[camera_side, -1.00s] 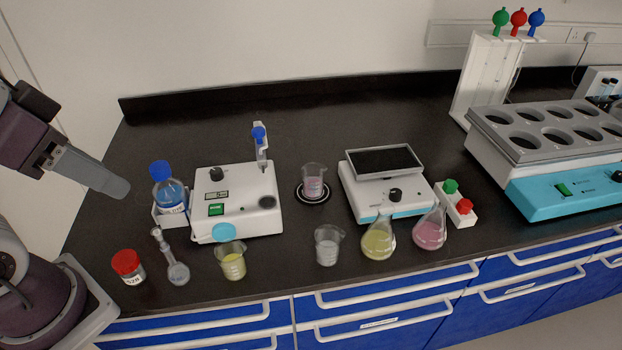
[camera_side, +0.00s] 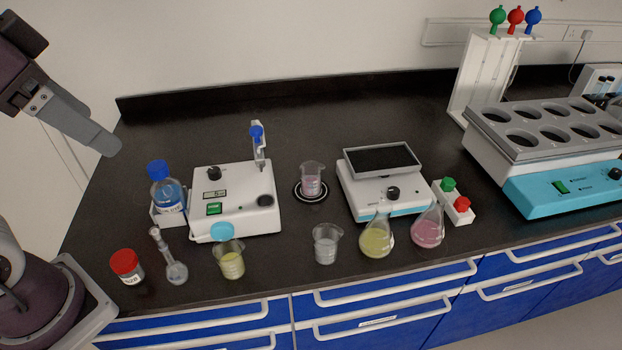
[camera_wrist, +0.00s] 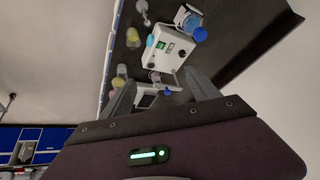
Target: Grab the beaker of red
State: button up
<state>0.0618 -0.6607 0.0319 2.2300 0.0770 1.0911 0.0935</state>
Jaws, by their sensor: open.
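The beaker of red (camera_side: 312,182) holds a pinkish-red liquid and stands upright on a round dark pad with a white ring, between the white box device and the balance-like device. My gripper (camera_side: 107,149) is in the air at the upper left of the side view, well away from the beaker. In the wrist view my gripper (camera_wrist: 160,92) has its two fingers apart, with nothing held.
A blue-capped bottle (camera_side: 166,188) and white device (camera_side: 240,192) are at left.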

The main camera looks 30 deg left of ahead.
jog(key=w+a+m+y, duration=0.2)
jog(key=w+a+m, duration=0.1)
jog(key=w+m, duration=0.4)
jog(key=m+t+y, duration=0.5)
jog(key=m+t, duration=0.1)
jog(key=m, duration=1.5)
send_over(311, 180)
notch_tip(311, 180, down, 4)
jog(key=f, duration=2.7)
jog(key=shift+w+a+f, duration=0.15)
jog(key=shift+w+a, duration=0.05)
jog(key=shift+w, duration=0.1)
jog(key=x, duration=0.4)
jog(key=shift+w+a+f, duration=0.2)
jog(key=shift+f, duration=0.2)
jog(key=shift+w+a+f, duration=0.1)
jog(key=shift+w, duration=0.05)
grip_shut()
